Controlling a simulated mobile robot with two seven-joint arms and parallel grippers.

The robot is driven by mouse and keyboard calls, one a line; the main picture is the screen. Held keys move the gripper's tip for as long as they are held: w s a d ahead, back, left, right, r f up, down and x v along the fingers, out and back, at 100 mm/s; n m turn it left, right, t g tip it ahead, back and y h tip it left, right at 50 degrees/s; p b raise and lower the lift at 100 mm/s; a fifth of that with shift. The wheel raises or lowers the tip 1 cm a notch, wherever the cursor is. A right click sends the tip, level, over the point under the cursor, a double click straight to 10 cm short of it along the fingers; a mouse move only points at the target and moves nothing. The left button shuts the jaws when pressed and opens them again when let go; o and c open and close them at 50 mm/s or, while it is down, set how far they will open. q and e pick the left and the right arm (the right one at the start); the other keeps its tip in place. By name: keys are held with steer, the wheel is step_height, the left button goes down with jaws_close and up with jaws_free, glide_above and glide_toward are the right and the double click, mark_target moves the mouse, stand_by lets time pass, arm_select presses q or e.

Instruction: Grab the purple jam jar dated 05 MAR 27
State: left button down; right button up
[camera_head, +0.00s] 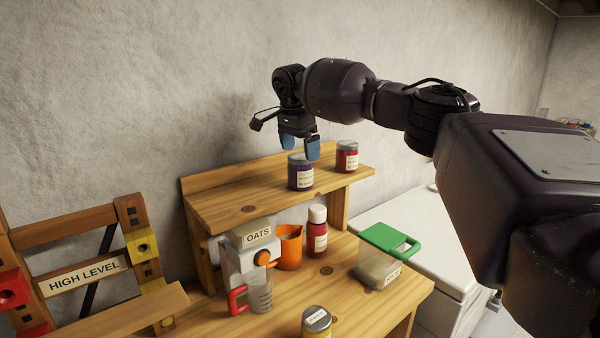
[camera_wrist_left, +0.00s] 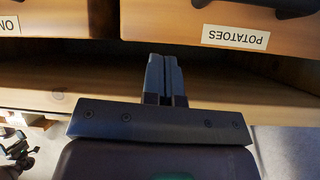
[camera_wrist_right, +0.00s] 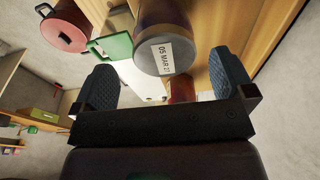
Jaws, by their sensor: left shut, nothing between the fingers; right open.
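The purple jam jar (camera_head: 300,174) with a grey lid stands upright on the upper wooden shelf. In the right wrist view the jar (camera_wrist_right: 165,22) shows large, and its label reads 05 MAR 27. My right gripper (camera_head: 300,146) is open and empty at the jar's lid, one fingertip overlapping the lid's edge in the head view. In the right wrist view the jar lies between the lines of the two open fingers (camera_wrist_right: 163,82); I cannot tell whether they touch it. My left gripper (camera_wrist_left: 165,62) is shut and empty, in front of wooden drawers.
A red jar (camera_head: 347,158) stands right of the purple one on the shelf (camera_head: 250,196). Below are an oats container (camera_head: 250,258), an orange jug (camera_head: 289,247), a red bottle (camera_head: 317,235) and a yellow-labelled jar (camera_head: 317,322). A drawer labelled POTATOES (camera_wrist_left: 245,18) faces my left gripper.

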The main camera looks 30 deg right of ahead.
mark_target(300, 156)
steer(key=shift+w+d+f, duration=0.1)
steer(key=shift+d+f, duration=0.1)
steer(key=shift+f, duration=1.2)
steer(key=shift+w+d+f, duration=0.1)
steer(key=shift+d+f, duration=0.1)
steer(key=shift+f, duration=1.2)
steer(key=c, duration=1.1)
steer(key=shift+c, duration=0.8)
steer(key=shift+r, duration=0.1)
steer(key=shift+r, duration=0.1)
